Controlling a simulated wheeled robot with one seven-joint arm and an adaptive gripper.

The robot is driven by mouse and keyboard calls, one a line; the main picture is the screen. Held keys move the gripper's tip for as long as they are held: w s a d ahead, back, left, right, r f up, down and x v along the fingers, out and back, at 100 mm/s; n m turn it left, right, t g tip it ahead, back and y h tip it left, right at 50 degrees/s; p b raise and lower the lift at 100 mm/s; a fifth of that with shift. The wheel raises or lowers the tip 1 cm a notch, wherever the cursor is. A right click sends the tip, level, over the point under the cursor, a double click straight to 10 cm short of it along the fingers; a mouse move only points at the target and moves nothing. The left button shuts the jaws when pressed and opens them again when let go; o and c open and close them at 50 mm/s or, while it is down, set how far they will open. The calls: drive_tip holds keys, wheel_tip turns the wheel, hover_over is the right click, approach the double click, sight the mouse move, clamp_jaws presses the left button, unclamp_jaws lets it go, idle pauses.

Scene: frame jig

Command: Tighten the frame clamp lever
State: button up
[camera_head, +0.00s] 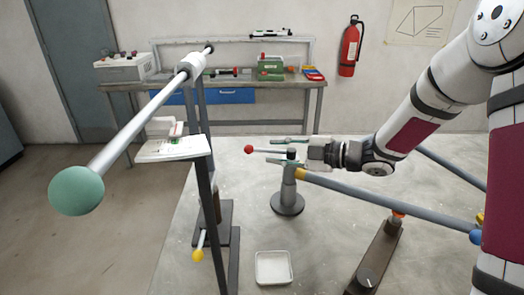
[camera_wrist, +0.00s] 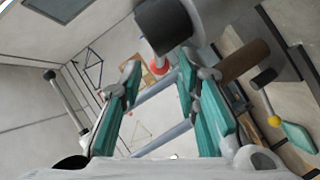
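The clamp post (camera_head: 287,195) is a grey upright on a round foot, with a dark cap on top. A lever with a red ball knob (camera_head: 248,149) sticks out leftward from its top. My gripper (camera_head: 272,151) is at the post's top, its teal fingers apart on either side of the lever in the picture. In the wrist view, my gripper (camera_wrist: 160,88) is open and the red knob (camera_wrist: 160,67) shows between and beyond the fingers. The dark cap (camera_wrist: 165,25) is close above them. I cannot tell whether a finger touches the lever.
A grey-blue tube (camera_head: 390,205) runs right from the post. A stand at left carries a long rod with a green ball (camera_head: 76,190) and a yellow-knobbed lever (camera_head: 198,255). A white tray (camera_head: 273,268) and a dark fixture (camera_head: 375,260) stand in front.

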sight(266, 150)
drive_tip(key=shift+x, duration=2.6)
clamp_jaws()
